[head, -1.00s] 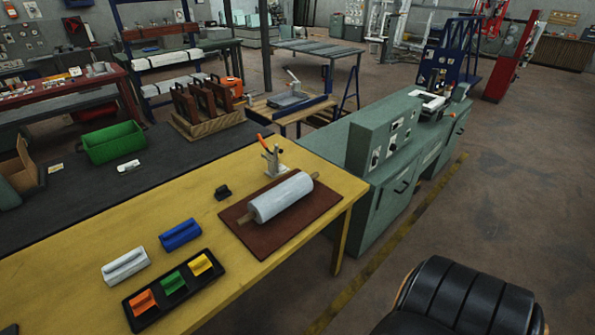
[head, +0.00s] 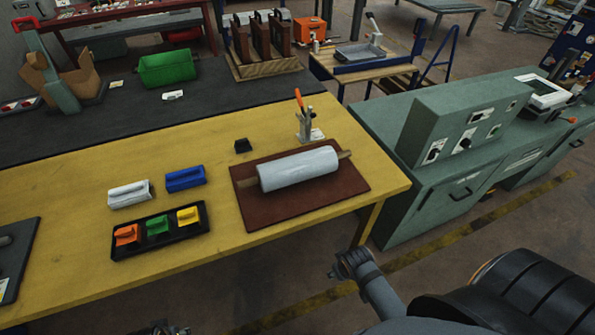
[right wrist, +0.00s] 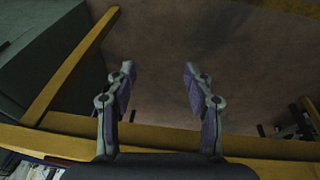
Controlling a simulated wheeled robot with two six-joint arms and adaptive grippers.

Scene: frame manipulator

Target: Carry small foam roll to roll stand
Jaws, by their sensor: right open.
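A white roll (head: 298,168) with a wooden rod through it lies on a brown board (head: 262,213) near the right end of the yellow table (head: 70,240). I cannot tell for certain which thing is the roll stand. My right gripper (head: 350,264) is beyond the table's front edge, below and right of the roll and apart from it. In the right wrist view its two fingers (right wrist: 158,75) are spread and empty, over floor and a yellow table edge. A small part of what looks like my left gripper (head: 165,329) shows at the bottom edge; its fingers are unclear.
A toggle clamp (head: 304,125) stands behind the roll and a small black block (head: 242,145) left of it. White (head: 130,194) and blue (head: 186,179) blocks and a black tray (head: 128,251) stand farther left. A green cabinet (head: 425,195) borders the right side.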

